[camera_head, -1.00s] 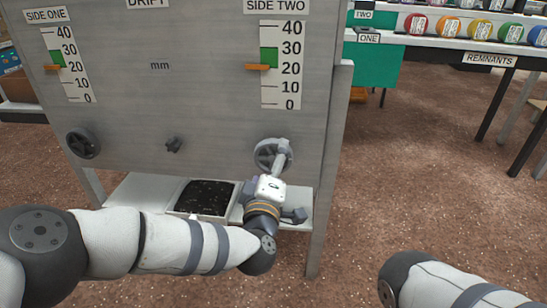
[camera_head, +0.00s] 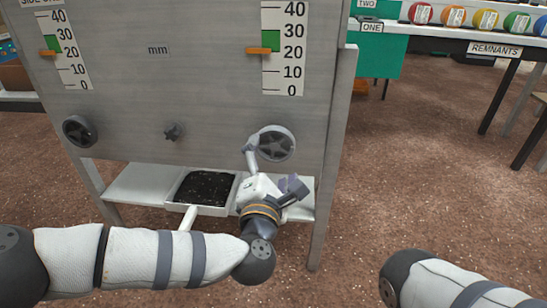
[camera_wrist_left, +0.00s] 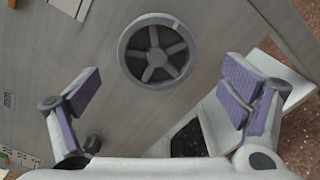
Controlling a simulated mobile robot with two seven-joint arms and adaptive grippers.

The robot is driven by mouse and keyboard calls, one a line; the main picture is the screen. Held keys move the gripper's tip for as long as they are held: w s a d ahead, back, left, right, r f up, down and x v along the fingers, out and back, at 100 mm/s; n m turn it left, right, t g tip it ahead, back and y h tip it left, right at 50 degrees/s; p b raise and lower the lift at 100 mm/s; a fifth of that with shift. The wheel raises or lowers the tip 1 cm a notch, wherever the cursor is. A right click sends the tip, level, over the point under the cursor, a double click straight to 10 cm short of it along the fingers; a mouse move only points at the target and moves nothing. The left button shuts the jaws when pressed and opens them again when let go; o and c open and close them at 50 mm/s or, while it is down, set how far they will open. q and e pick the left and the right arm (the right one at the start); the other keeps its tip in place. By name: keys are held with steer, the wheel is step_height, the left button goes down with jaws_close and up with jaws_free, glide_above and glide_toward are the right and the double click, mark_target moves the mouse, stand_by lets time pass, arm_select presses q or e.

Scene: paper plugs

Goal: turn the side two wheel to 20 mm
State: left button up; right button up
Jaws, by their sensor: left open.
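The side two wheel (camera_head: 277,143) is a dark grey spoked handwheel at the lower right of the grey panel. Above it, the orange side two pointer (camera_head: 258,50) stands at about the 20 mark of the scale (camera_head: 295,72), near the bottom of the green band. My left gripper (camera_head: 271,167) is open just below and in front of the wheel, one finger raised near its left side. In the left wrist view the whole wheel (camera_wrist_left: 157,52) shows ahead of the spread fingers, apparently not held. My right forearm shows, but its gripper is out of view.
The side one wheel (camera_head: 79,130) and a small dark knob (camera_head: 174,131) sit left on the panel (camera_head: 200,90). A tray of dark material (camera_head: 205,188) lies on the shelf below. A remnants rack (camera_head: 470,40) with coloured rolls stands at the far right, with open floor before it.

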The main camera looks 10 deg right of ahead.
mark_target(274, 147)
arm_select(q)
steer(key=shift+r, duration=0.25)
steer(key=shift+f+b+x, duration=0.2)
steer(key=shift+b+x, duration=0.3)
steer(key=shift+x, duration=0.35)
steer(key=shift+b+x, duration=0.55)
steer(key=shift+x, duration=0.25)
steer(key=shift+w+d+r, duration=0.15)
steer(key=shift+w, duration=0.15)
steer(key=c, duration=1.2)
steer(key=shift+o, duration=0.2)
steer(key=o, duration=1.2)
steer(key=shift+c, duration=0.2)
